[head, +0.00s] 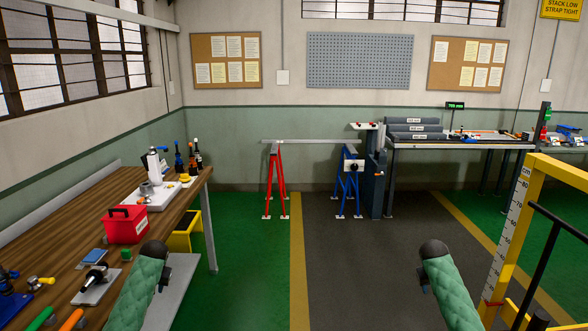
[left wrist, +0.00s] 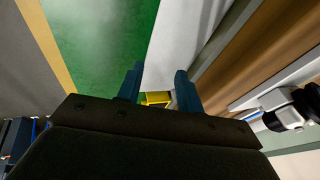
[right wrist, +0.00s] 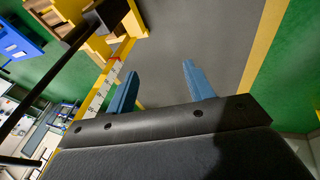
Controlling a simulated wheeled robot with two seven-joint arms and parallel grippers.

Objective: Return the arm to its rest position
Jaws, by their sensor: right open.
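My two arms show in the head view as green padded sleeves with dark rounded ends, the left arm (head: 147,285) at lower left and the right arm (head: 447,285) at lower right. I cannot make out gripper fingers there. In the left wrist view my left gripper (left wrist: 159,76) has its two blue fingers apart, with nothing between them. The green floor and a yellow bin (left wrist: 157,98) lie beyond the fingers. In the right wrist view my right gripper (right wrist: 160,72) is open and empty, above the dark floor.
A wooden workbench (head: 60,215) with a red toolbox (head: 126,224) stands close to my left arm. A yellow frame with a scale (head: 516,220) stands close on the right. Red (head: 276,180) and blue (head: 348,185) stands are farther ahead. The floor between (head: 335,270) is clear.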

